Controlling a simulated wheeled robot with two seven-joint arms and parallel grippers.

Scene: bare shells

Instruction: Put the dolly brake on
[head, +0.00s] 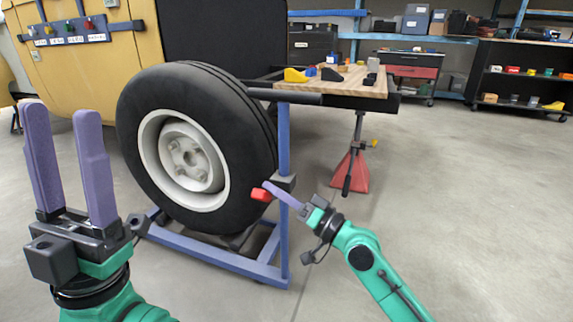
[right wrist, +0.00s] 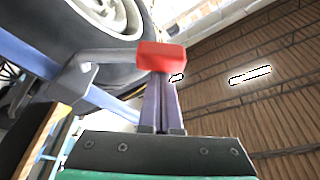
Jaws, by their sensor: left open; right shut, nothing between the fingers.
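A large black tyre (head: 243,130) with a pale rim stands in a blue wheel dolly (head: 215,258). The brake lever's red end (head: 262,194) sticks out beside the dolly's blue upright post (head: 284,140). In the right wrist view the red end (right wrist: 160,57) sits on a grey lever arm (right wrist: 108,54) that runs to a bolted pivot on the left. My right gripper (head: 267,186) is shut and empty, its fingertips right at the red end; I cannot tell whether they touch. My left gripper (head: 58,112) is open and empty, raised at the left, apart from the dolly.
A yellow vehicle body (head: 40,75) stands behind the tyre. A wooden-topped bench (head: 340,85) with small items is behind the post, and a red stand (head: 360,172) is under it. Shelves (head: 525,75) line the back right. The floor at the right (head: 480,200) is clear.

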